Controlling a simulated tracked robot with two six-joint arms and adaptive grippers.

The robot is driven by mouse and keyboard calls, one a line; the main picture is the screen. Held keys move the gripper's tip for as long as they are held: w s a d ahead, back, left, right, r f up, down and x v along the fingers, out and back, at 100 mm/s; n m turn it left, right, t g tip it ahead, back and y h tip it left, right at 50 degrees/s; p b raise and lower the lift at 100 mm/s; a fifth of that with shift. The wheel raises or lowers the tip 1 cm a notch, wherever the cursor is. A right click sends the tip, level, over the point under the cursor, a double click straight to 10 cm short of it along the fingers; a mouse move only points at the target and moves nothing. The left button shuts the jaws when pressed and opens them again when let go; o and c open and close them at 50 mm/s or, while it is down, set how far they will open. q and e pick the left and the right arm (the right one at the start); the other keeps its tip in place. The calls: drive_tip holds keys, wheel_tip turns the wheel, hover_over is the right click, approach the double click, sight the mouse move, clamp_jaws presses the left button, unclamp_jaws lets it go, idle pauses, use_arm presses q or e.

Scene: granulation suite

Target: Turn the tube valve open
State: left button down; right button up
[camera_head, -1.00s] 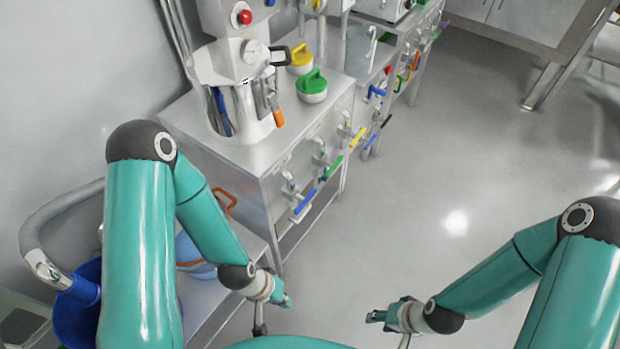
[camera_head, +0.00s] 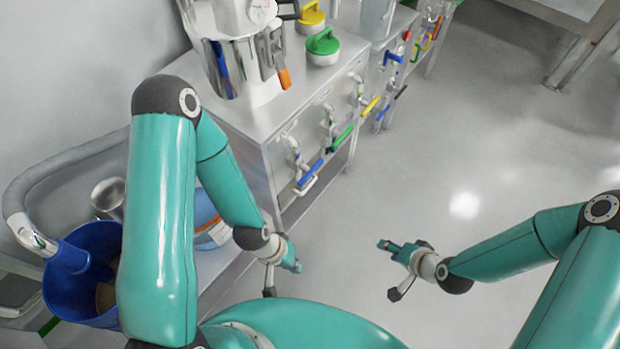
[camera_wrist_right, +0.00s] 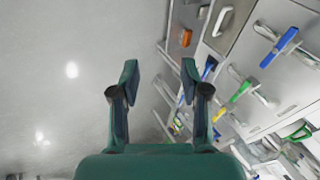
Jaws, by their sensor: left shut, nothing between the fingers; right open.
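Several valves with coloured lever handles stick out of the front of a steel cabinet (camera_head: 230,150) in the head view: a blue handle (camera_head: 310,173) nearest, then a green handle (camera_head: 342,138) and a yellow handle (camera_head: 370,106). I cannot tell which one is the tube valve. The blue handle (camera_wrist_right: 279,47) and green handle (camera_wrist_right: 241,91) also show in the right wrist view. My left gripper (camera_head: 293,262) is shut and empty, below the blue handle and apart from it. My right gripper (camera_head: 385,245) is open and empty over the floor, right of the cabinet; its spread fingers show in the wrist view (camera_wrist_right: 160,75).
A grey curved tube (camera_head: 70,155) with a blue cuff leads to a blue bucket (camera_head: 70,290) at the left. A steel vessel (camera_head: 240,60) and green-lidded container (camera_head: 322,47) stand on the cabinet. The floor (camera_head: 500,130) to the right is clear.

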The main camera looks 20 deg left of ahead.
drive_tip(key=w+a+f+m+t+y+b, duration=0.1)
drive_tip(key=w+a+f+t+y+b, duration=0.25)
drive_tip(key=w+b, duration=0.4)
drive_tip(key=g+y+b, duration=0.2)
drive_tip(key=y+b, duration=0.5)
drive_tip(key=y, duration=0.1)
approach(313, 173)
use_arm(q)
wheel_tip(313, 173, down, 19)
drive_tip(key=b, duration=0.2)
drive_tip(key=shift+f, duration=0.15)
use_arm(e)
drive_tip(key=x, duration=1)
drive_tip(key=shift+w+a, duration=0.2)
drive_tip(key=shift+a, duration=0.15)
